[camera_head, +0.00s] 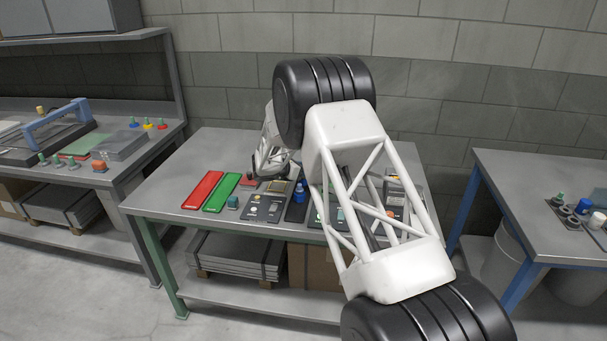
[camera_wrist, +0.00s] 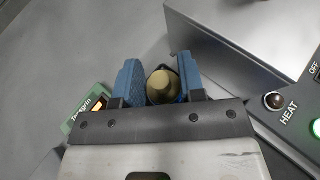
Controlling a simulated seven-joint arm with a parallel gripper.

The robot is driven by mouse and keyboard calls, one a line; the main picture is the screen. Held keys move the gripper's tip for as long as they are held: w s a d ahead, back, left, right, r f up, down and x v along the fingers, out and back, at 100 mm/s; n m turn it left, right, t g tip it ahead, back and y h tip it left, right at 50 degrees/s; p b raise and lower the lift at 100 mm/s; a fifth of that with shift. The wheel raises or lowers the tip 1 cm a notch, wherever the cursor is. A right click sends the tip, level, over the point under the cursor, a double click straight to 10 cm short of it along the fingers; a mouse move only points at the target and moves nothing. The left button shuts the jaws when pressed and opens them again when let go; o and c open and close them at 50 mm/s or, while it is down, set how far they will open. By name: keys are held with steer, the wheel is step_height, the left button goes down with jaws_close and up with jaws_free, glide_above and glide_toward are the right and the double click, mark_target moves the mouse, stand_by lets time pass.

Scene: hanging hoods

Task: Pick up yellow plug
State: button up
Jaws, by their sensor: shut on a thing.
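A round olive-yellow plug (camera_wrist: 160,84) shows in the wrist view between the two blue fingers of my gripper (camera_wrist: 159,77). A dark rim shows around part of it. The fingers are close on its left and right sides, and my gripper is shut on it. The palm edge hides the near part of the plug. I cannot tell whether it is clear of the surface below. In the head view my arm reaches down to the middle bench and the plug cannot be made out.
In the wrist view a metal box (camera_wrist: 235,70) with a HEAT label is close on the right, and a small green labelled device (camera_wrist: 88,106) lies left. In the head view red (camera_head: 203,190) and green (camera_head: 222,192) trays lie on the middle bench (camera_head: 165,190).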

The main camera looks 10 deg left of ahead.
step_height(320, 180, up, 8)
steer(key=shift+r, duration=0.2)
steer(key=shift+r, duration=0.3)
stand_by(0.8)
steer(key=shift+r, duration=1.4)
steer(key=shift+r, duration=0.8)
steer(key=s+d+f, duration=0.2)
steer(key=s+f, duration=0.2)
steer(key=s, duration=0.6)
steer(key=s+d+f, duration=0.2)
steer(key=s+f, duration=0.2)
steer(key=s, duration=0.7)
steer(key=s+d+f, duration=0.2)
steer(key=s+f, duration=0.1)
steer(key=s, duration=0.7)
steer(key=shift+s+d+f, duration=0.2)
steer(key=shift+s+f, duration=0.2)
